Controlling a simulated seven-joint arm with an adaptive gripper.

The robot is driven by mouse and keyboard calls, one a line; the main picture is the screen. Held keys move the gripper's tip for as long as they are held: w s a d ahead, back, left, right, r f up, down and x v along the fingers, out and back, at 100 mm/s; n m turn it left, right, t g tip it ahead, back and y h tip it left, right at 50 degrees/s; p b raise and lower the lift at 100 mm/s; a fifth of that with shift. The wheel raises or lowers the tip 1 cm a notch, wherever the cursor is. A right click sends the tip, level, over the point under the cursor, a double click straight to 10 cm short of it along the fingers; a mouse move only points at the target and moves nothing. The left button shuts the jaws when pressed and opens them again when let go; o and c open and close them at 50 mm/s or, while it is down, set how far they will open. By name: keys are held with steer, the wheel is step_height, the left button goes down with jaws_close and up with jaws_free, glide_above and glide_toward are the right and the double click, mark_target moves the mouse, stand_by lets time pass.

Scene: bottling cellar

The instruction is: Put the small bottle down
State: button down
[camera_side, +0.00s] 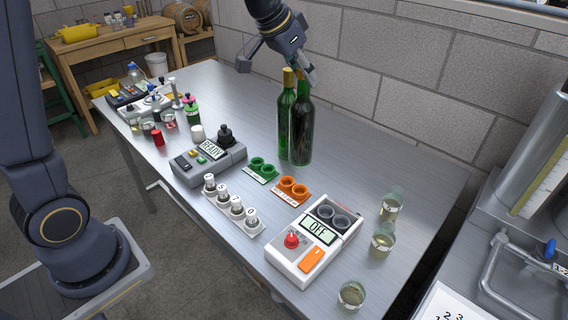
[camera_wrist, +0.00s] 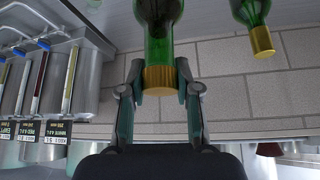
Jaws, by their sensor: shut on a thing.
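My gripper (camera_side: 307,73) is shut on the neck of the small bottle (camera_side: 301,135), a dark green bottle held upright at the back of the steel table. The wrist view shows my gripper's fingers (camera_wrist: 160,82) on either side of the gold foil (camera_wrist: 158,79) at its neck, below the green glass (camera_wrist: 158,25). A second green bottle (camera_side: 285,125) with a gold top stands close to its left in the side view; it is also in the wrist view (camera_wrist: 250,12), apart from the held one. I cannot tell whether the held bottle's base touches the table.
In front are green cups (camera_side: 262,168), orange cups (camera_side: 293,187), a grey device reading READY (camera_side: 208,160) and a white device reading OFF (camera_side: 316,240). Glasses (camera_side: 382,242) stand at right. The steel table (camera_side: 375,165) is bare right of the bottles; a block wall stands behind.

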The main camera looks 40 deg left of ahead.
steer(key=a+n+y, duration=0.4)
steer(key=a+n, duration=0.3)
steer(key=a, duration=2.1)
steer(key=w+r+x, duration=0.1)
steer(key=x, duration=0.8)
steer(key=w+a+r+x, duration=0.1)
steer(key=x, duration=0.8)
steer(key=shift+w+a+f+n, duration=0.2)
steer(key=shift+w+a+n, duration=0.1)
steer(key=shift+a, duration=0.1)
steer(key=shift+f, duration=0.2)
steer(key=c, duration=0.8)
jaws_free()
steer(key=shift+f, duration=0.1)
